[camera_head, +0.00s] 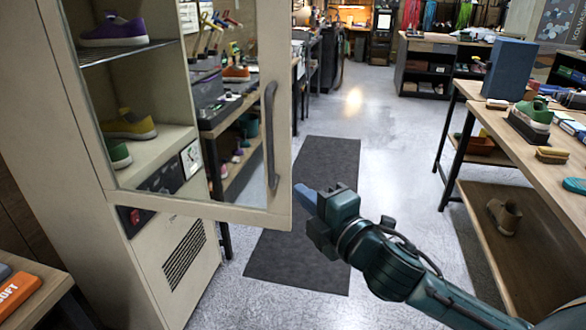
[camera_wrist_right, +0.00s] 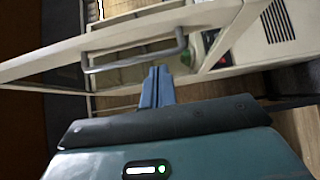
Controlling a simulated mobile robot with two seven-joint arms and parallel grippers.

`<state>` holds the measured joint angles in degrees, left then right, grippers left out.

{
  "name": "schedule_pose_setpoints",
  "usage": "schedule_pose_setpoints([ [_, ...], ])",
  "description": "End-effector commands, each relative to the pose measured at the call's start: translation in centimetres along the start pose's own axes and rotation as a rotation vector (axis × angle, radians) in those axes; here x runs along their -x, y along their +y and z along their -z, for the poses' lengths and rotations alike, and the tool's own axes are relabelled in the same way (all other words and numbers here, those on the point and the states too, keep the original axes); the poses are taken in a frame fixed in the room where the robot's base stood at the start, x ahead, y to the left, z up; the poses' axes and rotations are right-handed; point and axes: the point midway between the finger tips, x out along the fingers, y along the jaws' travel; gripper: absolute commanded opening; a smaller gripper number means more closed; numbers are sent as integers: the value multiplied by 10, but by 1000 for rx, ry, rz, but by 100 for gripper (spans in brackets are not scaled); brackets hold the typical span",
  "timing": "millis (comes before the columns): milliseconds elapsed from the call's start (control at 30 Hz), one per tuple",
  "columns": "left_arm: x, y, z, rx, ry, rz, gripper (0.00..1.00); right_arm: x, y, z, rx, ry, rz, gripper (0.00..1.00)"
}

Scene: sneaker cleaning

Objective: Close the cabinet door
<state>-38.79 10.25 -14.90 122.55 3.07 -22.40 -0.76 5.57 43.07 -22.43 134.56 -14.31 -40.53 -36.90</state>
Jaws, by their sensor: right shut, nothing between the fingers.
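The cabinet (camera_head: 152,236) stands at the left in the head view, with sneakers on its shelves. Its framed glass door (camera_head: 282,128) is swung open toward the aisle and carries a dark curved handle (camera_head: 270,135). My right gripper (camera_head: 304,196) is shut and empty, with its blue fingertips beside the door's lower free corner. Whether they touch the door I cannot tell. In the right wrist view the blue fingers (camera_wrist_right: 157,86) are together, just below the door handle (camera_wrist_right: 135,58), with the door frame (camera_wrist_right: 80,45) behind. My left gripper is not in view.
A dark mat (camera_head: 312,255) lies on the grey floor in the aisle. A wooden workbench (camera_head: 510,125) with shoes and a blue box (camera_head: 508,68) stands at the right. A bench corner (camera_head: 40,300) shows at the lower left. The aisle floor beyond is clear.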

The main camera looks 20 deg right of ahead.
Motion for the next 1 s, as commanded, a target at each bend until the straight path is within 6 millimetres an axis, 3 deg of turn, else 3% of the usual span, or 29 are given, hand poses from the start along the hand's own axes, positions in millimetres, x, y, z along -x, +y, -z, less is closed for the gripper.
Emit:
schedule_pose_setpoints([
  [200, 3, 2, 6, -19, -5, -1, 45, -49, 2, 0, -5, 0, -1, 0],
  [400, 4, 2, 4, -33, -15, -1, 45, -73, 0, -18, -1, -1, 2, 0],
  [600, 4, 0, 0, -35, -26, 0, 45, -82, -1, -27, -3, 1, 2, 0],
  [1000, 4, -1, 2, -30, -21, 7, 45, -83, -1, -28, -3, 2, 2, 0],
])
